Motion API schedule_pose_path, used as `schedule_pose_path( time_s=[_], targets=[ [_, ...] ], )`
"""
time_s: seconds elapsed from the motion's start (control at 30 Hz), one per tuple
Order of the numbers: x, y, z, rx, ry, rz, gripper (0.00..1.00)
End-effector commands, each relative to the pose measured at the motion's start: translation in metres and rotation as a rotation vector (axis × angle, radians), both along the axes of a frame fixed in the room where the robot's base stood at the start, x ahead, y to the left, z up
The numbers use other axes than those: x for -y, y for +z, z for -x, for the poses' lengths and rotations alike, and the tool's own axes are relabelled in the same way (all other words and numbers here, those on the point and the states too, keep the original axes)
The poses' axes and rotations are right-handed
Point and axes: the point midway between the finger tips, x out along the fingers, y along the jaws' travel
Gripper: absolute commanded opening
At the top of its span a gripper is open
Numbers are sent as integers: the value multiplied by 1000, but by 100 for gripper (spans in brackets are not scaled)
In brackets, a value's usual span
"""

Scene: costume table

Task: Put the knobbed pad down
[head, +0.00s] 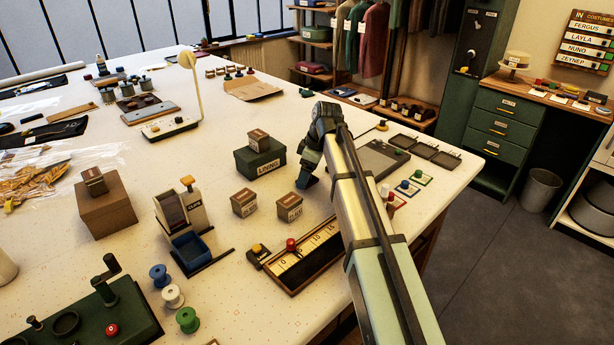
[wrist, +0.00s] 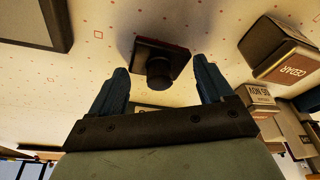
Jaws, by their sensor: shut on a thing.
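The knobbed pad (wrist: 178,52) is a dark, square piece with a reddish edge and a round dark knob, seen in the wrist view. My gripper (wrist: 160,72) has its two blue fingers on either side of it and is shut on it. In the head view my gripper (head: 307,182) points down over the white table, just right of the small cartons; the pad cannot be made out there. Whether the pad touches the table cannot be told.
Two small cartons (head: 244,203) (head: 290,207) and a green LINING box (head: 260,162) stand left of my gripper. A numbered wooden tray (head: 268,287) with a red knob (head: 291,244) lies in front. A grey board (head: 377,160) lies to the right. Bare tabletop surrounds the pad.

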Motion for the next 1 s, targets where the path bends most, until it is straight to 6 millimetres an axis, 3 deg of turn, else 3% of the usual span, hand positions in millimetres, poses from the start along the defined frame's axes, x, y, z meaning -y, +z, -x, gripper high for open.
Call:
schedule_pose_path(
  time_s=[0.1, 0.47, 0.5, 0.7, 1.0],
  targets=[
    [0, -11, 0, 1, 0, 0, 50],
    [0, -13, 0, 1, 0, 0, 50],
    [0, -14, 0, 1, 0, 0, 81],
    [0, -13, 0, 1, 0, 0, 100],
    [0, -11, 0, 1, 0, -1, 100]
  ],
)
